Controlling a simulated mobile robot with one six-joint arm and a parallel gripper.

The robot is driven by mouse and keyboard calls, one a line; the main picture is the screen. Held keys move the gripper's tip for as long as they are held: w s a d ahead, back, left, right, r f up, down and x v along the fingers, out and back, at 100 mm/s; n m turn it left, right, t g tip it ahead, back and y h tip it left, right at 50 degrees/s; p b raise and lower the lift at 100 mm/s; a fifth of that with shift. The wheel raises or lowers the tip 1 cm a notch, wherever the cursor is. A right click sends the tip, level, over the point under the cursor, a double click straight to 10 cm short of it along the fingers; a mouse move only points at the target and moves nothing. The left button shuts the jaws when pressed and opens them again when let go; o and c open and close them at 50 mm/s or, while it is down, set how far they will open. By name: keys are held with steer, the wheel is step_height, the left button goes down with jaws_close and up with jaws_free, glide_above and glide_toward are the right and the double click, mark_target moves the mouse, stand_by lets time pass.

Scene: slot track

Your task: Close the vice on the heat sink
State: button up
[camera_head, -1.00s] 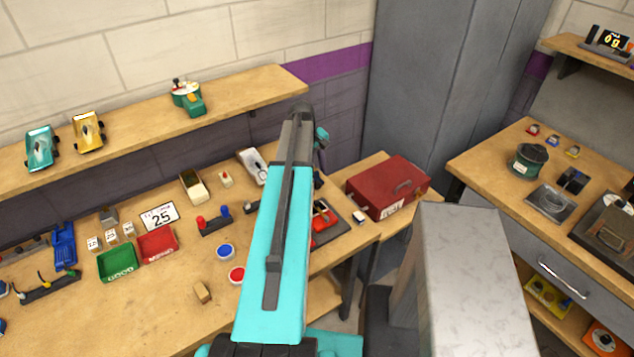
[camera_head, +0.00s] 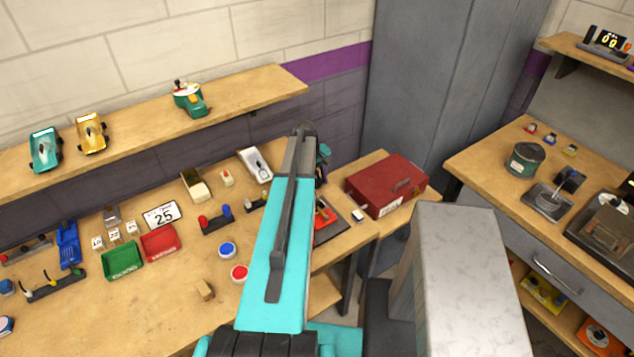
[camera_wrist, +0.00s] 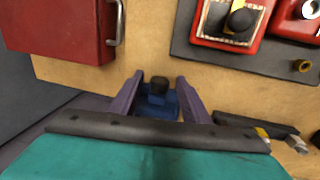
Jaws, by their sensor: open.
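My gripper (camera_wrist: 159,98) is open in the wrist view, its two dark purple fingers apart. A small blue item (camera_wrist: 160,106) with a black top shows between them, low by the bench edge; I cannot tell whether it is the vice with the heat sink. I see no finger clearly touching it. In the head view my arm hides the gripper. A blue vice-like tool (camera_head: 68,244) stands at the left of the bench. I cannot make out the heat sink with certainty in either view.
A red metal box (camera_head: 388,186) stands right of my arm and shows at upper left in the wrist view (camera_wrist: 60,28). A dark tray (camera_wrist: 245,52) with red items lies at upper right there. Red and green bins (camera_head: 122,259) sit left; the front bench is mostly clear.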

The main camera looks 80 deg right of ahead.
steer(key=c, duration=1)
steer(key=shift+a, duration=0.15)
steer(key=shift+c, duration=0.4)
steer(key=shift+d, duration=0.2)
steer(key=shift+s+d+t+y, duration=0.15)
steer(key=shift+t+y, duration=0.15)
steer(key=shift+s+d+t+y+b, duration=0.2)
steer(key=shift+t+y+b, duration=0.1)
steer(key=shift+t+y, duration=0.3)
steer(key=shift+s+d+t+y+b, duration=0.1)
steer(key=shift+d+t+y+b, duration=0.15)
steer(key=shift+t+y, duration=0.35)
steer(key=t, duration=0.1)
steer(key=y, duration=0.1)
steer(key=t+y+b, duration=0.1)
steer(key=shift+s+d+f+t, duration=0.2)
steer(key=shift+s+f+t, duration=0.05)
steer(key=shift+t, duration=0.05)
steer(key=shift+s+t+y+b, duration=0.1)
steer(key=shift+t+y+b, duration=0.35)
steer(key=shift+t+y, duration=0.6)
